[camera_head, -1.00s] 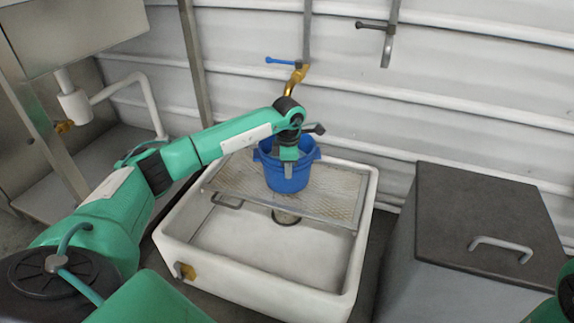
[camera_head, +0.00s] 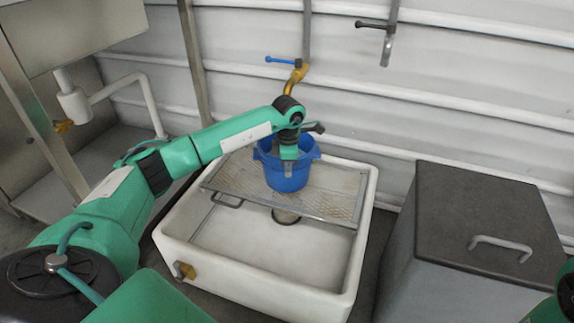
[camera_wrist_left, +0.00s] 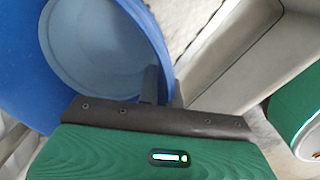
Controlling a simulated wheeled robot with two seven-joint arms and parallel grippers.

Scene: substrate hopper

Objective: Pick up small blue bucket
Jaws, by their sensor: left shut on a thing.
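The small blue bucket (camera_head: 287,180) stands upright on the metal grate across the back of the white sink, under the brass tap. My left gripper (camera_head: 288,170) reaches down from above onto the front wall of the bucket and is shut on it. In the left wrist view the bucket (camera_wrist_left: 110,45) fills the upper left, and one finger (camera_wrist_left: 150,85) shows inside its rim. The other finger is hidden in that view. The inside of the bucket looks empty as far as it shows. My right gripper is not in view.
The white sink (camera_head: 250,283) holds the grate (camera_head: 330,203), with an open basin in front. A brass tap with a blue handle (camera_head: 283,60) hangs behind the bucket. A grey lidded bin (camera_head: 480,215) stands at the right. A metal hopper and white pipe (camera_head: 120,90) are at the left.

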